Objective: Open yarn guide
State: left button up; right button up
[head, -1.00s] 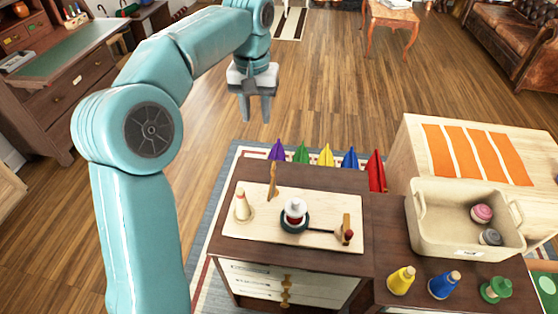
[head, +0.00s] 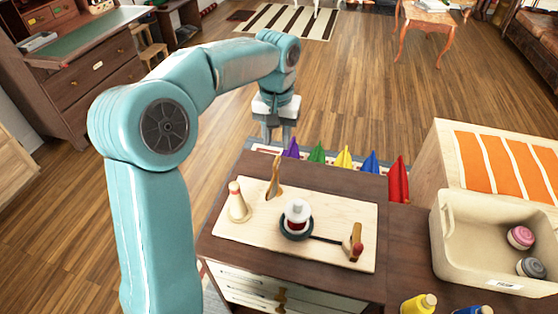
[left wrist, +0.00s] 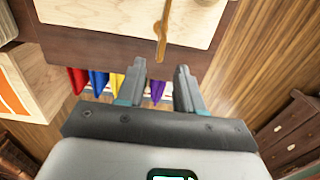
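A pale wooden board (head: 335,222) lies on the dark cabinet top. On it stand a thin golden-brown upright piece (head: 274,180) at the back left, a cream cone with a red tip (head: 238,203), a white-and-red spool on a dark round base (head: 296,216), and a wooden upright with a red knob (head: 355,245) at the right. I cannot tell which upright is the yarn guide. My left gripper (head: 277,132) hangs behind the cabinet's back edge, touching nothing. In the left wrist view its fingers (left wrist: 159,88) are apart and empty, facing the golden-brown piece (left wrist: 162,35). My right gripper is out of view.
Purple, green, yellow, blue and red pointed pieces line up behind the cabinet, the purple one (head: 292,148) nearest my gripper. A beige bin (head: 447,240) with two yarn balls stands at the right. A yellow cone (head: 418,304) stands front right. Open floor lies behind.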

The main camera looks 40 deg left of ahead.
aim_at(276, 160)
pick_arm(q)
notch_tip(276, 160, down, 7)
jog(key=shift+r+b, duration=0.1)
jog(key=shift+b, duration=0.4)
jog(key=shift+s+a, duration=0.15)
grip_shut()
dwell(1.0)
